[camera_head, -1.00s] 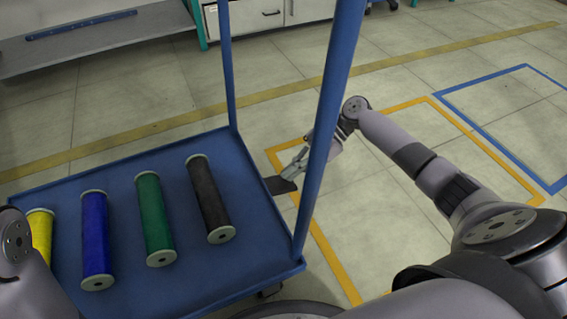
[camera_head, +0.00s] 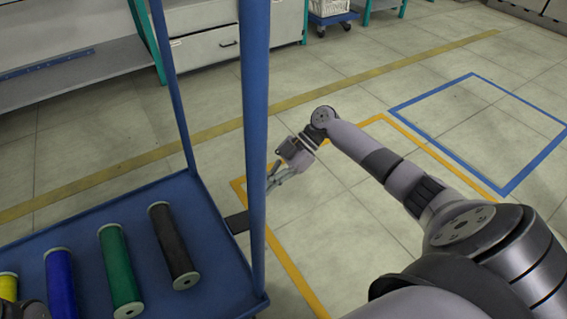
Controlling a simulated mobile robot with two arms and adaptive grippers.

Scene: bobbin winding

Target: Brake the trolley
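The blue trolley (camera_head: 215,262) stands at the lower left, its flat deck carrying several bobbins. A dark flat tab (camera_head: 238,222), which looks like the brake pedal, sticks out from the deck's right side, partly behind the near blue post (camera_head: 254,150). My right gripper (camera_head: 272,182) is just right of that post, up and to the right of the tab, and looks apart from it. It holds nothing I can see; its finger opening is too small to judge. Only a bit of my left arm shows at the lower left edge; its gripper is out of view.
The deck bears a black bobbin (camera_head: 173,245), a green one (camera_head: 119,270), a blue one (camera_head: 60,285) and a yellow one (camera_head: 8,286). Grey cabinets (camera_head: 205,50) and a bench (camera_head: 70,70) stand behind. The taped floor at right is clear.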

